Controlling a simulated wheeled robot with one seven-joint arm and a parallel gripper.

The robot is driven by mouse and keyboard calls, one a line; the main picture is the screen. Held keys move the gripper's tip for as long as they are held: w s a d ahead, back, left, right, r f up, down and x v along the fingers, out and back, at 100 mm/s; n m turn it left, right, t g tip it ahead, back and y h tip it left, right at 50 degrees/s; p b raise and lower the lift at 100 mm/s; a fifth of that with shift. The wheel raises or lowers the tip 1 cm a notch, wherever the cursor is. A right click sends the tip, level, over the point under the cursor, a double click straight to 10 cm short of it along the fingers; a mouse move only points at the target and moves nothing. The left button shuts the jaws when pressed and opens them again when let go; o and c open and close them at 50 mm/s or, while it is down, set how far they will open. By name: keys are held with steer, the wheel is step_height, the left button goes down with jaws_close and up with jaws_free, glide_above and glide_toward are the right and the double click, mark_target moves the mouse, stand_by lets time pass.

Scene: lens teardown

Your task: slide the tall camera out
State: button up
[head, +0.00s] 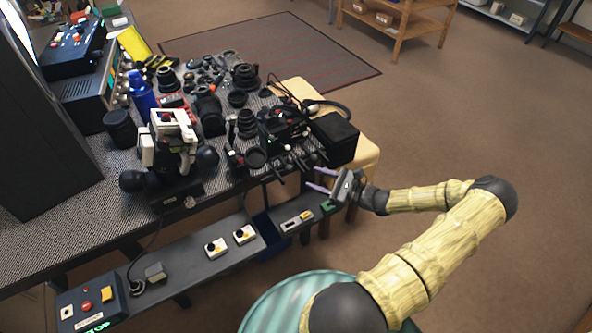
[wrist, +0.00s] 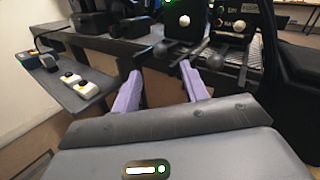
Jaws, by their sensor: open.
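Several dark camera bodies and lens parts crowd the bench, and I cannot tell for sure which is the tall camera. A black camera-like unit (head: 283,122) stands near the bench's front edge, left of a black box. A tall white-and-black device (head: 172,138) stands upright farther left. My gripper (head: 317,180) is open and empty, just off the front edge. In the wrist view its two purple fingers (wrist: 162,78) are spread, with nothing between them. Ahead of them are a dark labelled panel (wrist: 232,22) and ball-ended levers (wrist: 214,60).
The black box (head: 336,137) stands close to my gripper at the bench's right end. A lower grey ledge (head: 190,262) with switch boxes runs along the front. A blue bottle (head: 141,92) and loose lenses fill the bench behind. The floor to the right is clear.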

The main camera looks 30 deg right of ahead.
steer(key=x, duration=0.7)
steer(key=shift+w+a, duration=0.2)
steer(key=shift+w, duration=0.1)
jaws_close()
